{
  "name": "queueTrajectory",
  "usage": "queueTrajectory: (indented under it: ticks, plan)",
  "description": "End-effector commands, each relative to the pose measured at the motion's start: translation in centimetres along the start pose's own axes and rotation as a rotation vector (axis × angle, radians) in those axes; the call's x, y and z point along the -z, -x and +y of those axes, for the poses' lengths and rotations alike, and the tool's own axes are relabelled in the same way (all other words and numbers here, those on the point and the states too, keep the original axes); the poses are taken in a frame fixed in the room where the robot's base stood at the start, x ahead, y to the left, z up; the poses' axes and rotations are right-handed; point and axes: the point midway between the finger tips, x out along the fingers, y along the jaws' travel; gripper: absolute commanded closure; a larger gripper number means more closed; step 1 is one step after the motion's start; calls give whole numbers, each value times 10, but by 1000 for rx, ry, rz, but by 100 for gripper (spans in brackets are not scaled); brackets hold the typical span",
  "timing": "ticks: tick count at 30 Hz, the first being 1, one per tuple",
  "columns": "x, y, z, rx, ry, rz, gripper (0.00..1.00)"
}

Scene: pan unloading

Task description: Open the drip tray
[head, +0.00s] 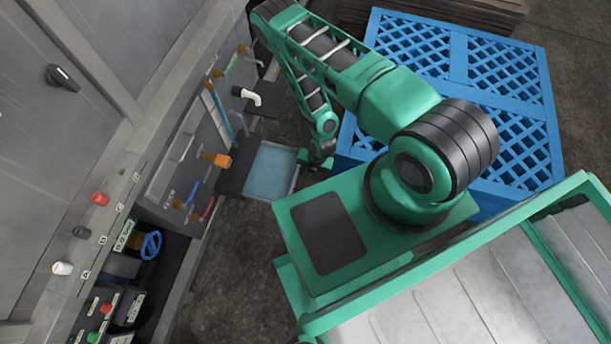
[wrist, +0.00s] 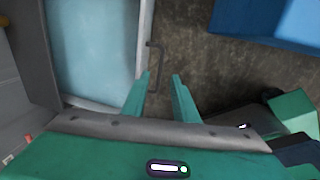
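The drip tray (head: 272,170) is a shallow tray with a pale rim and a light blue inside. It juts out from the grey machine front in the head view. In the wrist view the tray (wrist: 143,40) fills the upper left, and its thin dark bar handle (wrist: 161,58) stands off its right edge. My gripper (wrist: 162,74) is open, with one green finger on each side of the handle's lower end in the picture. I cannot tell whether either finger touches the handle. In the head view my gripper (head: 318,162) is at the tray's outer edge, its fingers too small to make out.
The machine front (head: 170,165) with knobs, valves and a white spout (head: 246,95) runs along the left. A large blue crate (head: 480,70) stands close behind and right of my arm. Bare dark floor (head: 235,250) lies between the machine and my base.

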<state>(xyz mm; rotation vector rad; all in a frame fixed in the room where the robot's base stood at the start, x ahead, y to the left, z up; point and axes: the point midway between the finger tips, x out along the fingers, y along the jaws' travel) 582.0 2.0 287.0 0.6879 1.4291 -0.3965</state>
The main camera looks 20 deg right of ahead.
Motion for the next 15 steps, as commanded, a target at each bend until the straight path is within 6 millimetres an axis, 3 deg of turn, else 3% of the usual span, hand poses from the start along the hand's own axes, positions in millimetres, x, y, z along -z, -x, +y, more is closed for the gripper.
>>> queueTrajectory:
  ticks: [6, 15]
  plan:
    - [-1, 38, 1, 0, -1, -2, 74]
    - [0, 56, 0, 0, 0, 0, 74]
